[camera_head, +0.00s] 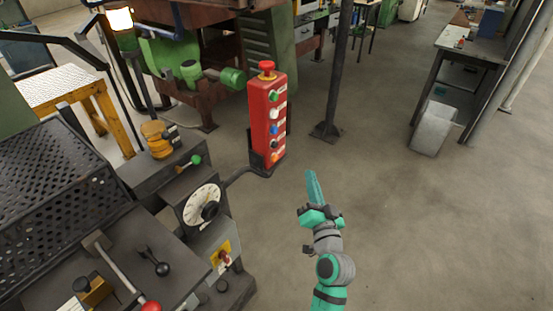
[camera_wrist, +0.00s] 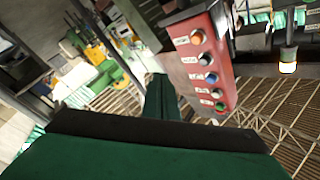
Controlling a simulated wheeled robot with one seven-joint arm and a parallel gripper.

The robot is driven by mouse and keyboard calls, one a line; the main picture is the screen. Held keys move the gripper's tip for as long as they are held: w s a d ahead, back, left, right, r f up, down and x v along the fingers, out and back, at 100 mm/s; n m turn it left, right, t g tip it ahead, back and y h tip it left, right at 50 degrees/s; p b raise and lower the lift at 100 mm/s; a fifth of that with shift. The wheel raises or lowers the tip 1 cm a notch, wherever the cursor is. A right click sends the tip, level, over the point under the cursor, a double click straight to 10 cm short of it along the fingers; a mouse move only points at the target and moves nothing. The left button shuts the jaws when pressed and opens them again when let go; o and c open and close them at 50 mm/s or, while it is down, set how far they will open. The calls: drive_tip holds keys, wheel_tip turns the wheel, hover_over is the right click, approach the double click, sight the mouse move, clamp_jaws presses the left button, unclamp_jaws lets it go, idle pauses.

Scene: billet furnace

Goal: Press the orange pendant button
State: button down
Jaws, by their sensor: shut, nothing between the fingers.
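A tall red pendant box (camera_head: 268,112) with a red mushroom button on top stands upright in the head view, left of my gripper. Its front carries a column of coloured buttons; the orange button (camera_head: 275,157) is the lowest. In the wrist view the pendant (camera_wrist: 180,62) appears turned over, with the orange button (camera_wrist: 197,37) at the upper end of the column. My gripper (camera_head: 311,176) is shut and empty, to the right of the pendant's lower end and apart from it in the picture. Its shut fingers (camera_wrist: 160,98) point up in the wrist view, left of the buttons.
A machine console with a white dial (camera_head: 201,205) and levers fills the lower left, joined to the pendant by a dark arm. A dark post (camera_head: 333,75) stands behind. A workbench (camera_head: 470,45) and a grey bin (camera_head: 433,128) are at right. The floor between is clear.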

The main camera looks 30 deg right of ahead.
drive_tip(key=w+a, duration=0.3)
drive_tip(key=w, duration=0.5)
drive_tip(key=shift+a, duration=0.2)
drive_tip(key=shift+w, duration=0.1)
idle(2.1)
drive_tip(key=shift+w+a, duration=0.2)
drive_tip(key=shift+w, duration=0.15)
drive_tip(key=shift+w+a, duration=0.2)
drive_tip(key=shift+w, duration=0.3)
idle(1.0)
drive_tip(key=shift+s, duration=0.15)
drive_tip(key=shift+s+d, duration=0.35)
drive_tip(key=shift+s, duration=0.4)
drive_tip(key=shift+s+d, duration=0.35)
drive_tip(key=shift+s, duration=0.4)
drive_tip(key=shift+s+d, duration=0.3)
drive_tip(key=shift+s, duration=0.5)
drive_tip(key=shift+s+d, duration=0.35)
drive_tip(key=shift+s, duration=0.4)
